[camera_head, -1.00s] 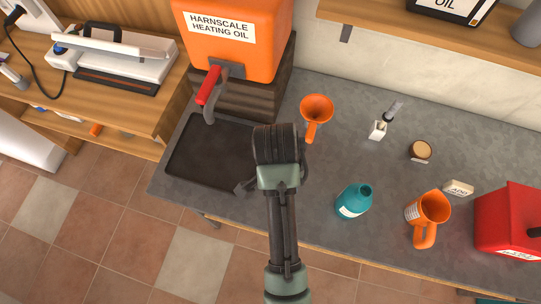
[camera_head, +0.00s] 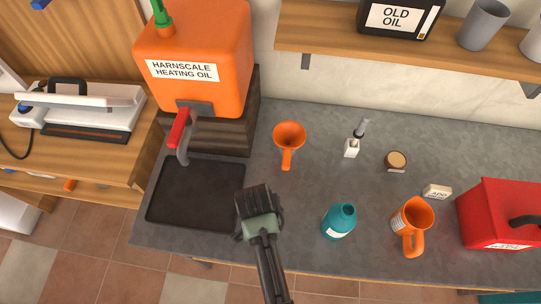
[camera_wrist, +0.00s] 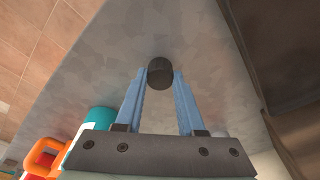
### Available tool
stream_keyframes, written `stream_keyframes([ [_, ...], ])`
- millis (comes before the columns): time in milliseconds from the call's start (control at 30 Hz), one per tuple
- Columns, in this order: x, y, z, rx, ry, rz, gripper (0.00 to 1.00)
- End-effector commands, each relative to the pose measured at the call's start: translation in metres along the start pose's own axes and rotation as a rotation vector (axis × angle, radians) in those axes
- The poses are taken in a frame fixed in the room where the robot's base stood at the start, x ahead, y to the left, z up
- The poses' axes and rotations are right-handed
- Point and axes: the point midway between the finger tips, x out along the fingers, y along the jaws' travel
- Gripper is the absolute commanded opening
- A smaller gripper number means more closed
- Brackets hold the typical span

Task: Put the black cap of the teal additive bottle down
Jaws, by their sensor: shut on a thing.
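My gripper (camera_wrist: 160,80) is shut on the black cap (camera_wrist: 160,71), which sits between the tips of its two blue fingers in the wrist view. In the head view my gripper's wrist (camera_head: 256,208) is over the grey worktop, just right of the dark tray, and hides the cap. I cannot tell whether the cap touches the worktop. The teal additive bottle (camera_head: 339,222) stands open on the worktop, to the right of my gripper. Part of the bottle shows at the lower left of the wrist view (camera_wrist: 98,117).
The dark tray (camera_head: 165,212) lies close left of my gripper, below the orange oil tank (camera_head: 190,95) with its red-handled tap. An orange funnel (camera_head: 289,135), an orange jug (camera_head: 398,222) and a red can (camera_head: 490,222) stand on the worktop. Bare worktop (camera_head: 300,200) lies between tray and bottle.

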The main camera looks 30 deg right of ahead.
Motion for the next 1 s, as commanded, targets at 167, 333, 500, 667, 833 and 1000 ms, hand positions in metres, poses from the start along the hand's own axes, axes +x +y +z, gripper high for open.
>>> stream_keyframes([
  [167, 0.003, 0.0, 0.0, 0.0, 0.0, 0.0, 0.52],
  [333, 0.002, 0.0, 0.0, 0.0, 0.0, 0.0, 0.68],
  [500, 0.002, 0.0, 0.0, 0.0, 0.0, 0.0, 0.68],
  [667, -0.006, -0.001, -0.001, 0.0, 0.001, -0.002, 0.68],
  [833, -0.036, -0.001, -0.001, 0.0, 0.002, -0.004, 0.68],
  [1000, -0.074, -0.002, -0.001, 0.0, 0.002, -0.005, 0.68],
])
